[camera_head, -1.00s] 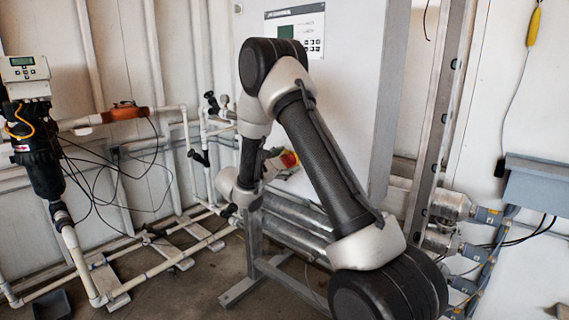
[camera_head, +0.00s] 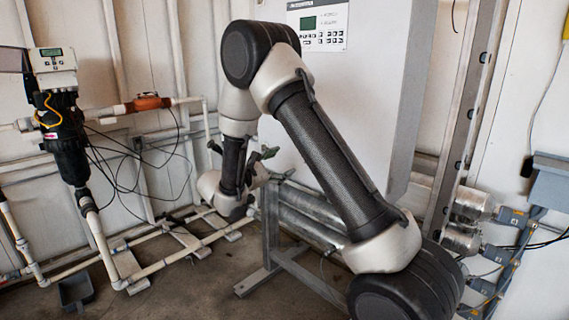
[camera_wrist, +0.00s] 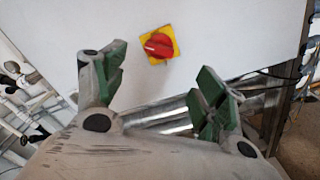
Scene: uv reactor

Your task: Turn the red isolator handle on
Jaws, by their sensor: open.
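The red isolator handle (camera_wrist: 158,45) sits on a yellow square plate on the white cabinet face in the wrist view. The handle and plate look tilted in that view. My gripper (camera_wrist: 160,90) is open and empty, its green-padded fingers spread to either side below the handle. The handle lies beyond the fingertips, apart from them. In the head view my gripper (camera_head: 262,158) is partly hidden by my arm, in front of the cabinet's lower left part. The handle is hidden in the head view.
The white cabinet (camera_head: 365,90) has a small screen and keypad at its top. Metal reactor tubes (camera_head: 310,222) run below it on a grey stand (camera_head: 270,240). White pipes and a black filter unit (camera_head: 68,140) stand at the left. A metal post rises at the right.

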